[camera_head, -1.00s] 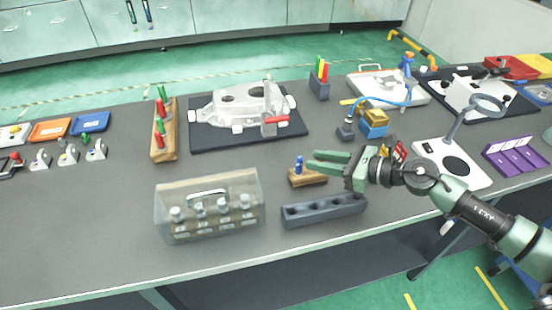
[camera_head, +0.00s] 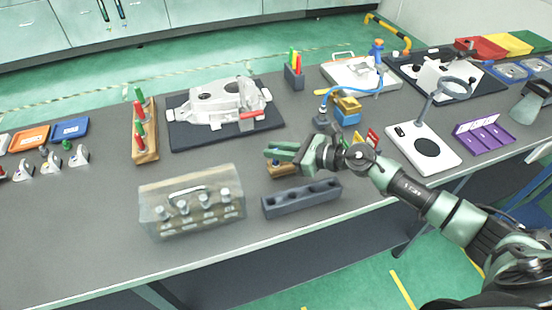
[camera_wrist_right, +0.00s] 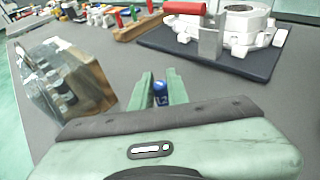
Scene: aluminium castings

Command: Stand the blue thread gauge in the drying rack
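The blue thread gauge (camera_wrist_right: 160,92) shows between the two fingers in the right wrist view. A long dark grey rack with a row of round sockets (camera_head: 302,198), apparently the drying rack, lies in front of the block near the table's front edge. Its sockets look empty. My left gripper is not in view.
A clear lidded case (camera_head: 192,203) stands left of the dark rack. Behind are a wooden stand with red and green gauges (camera_head: 145,145) and a casting (camera_head: 222,103) on a dark mat. A magnifier stand (camera_head: 425,150) and purple tray (camera_head: 484,138) are right.

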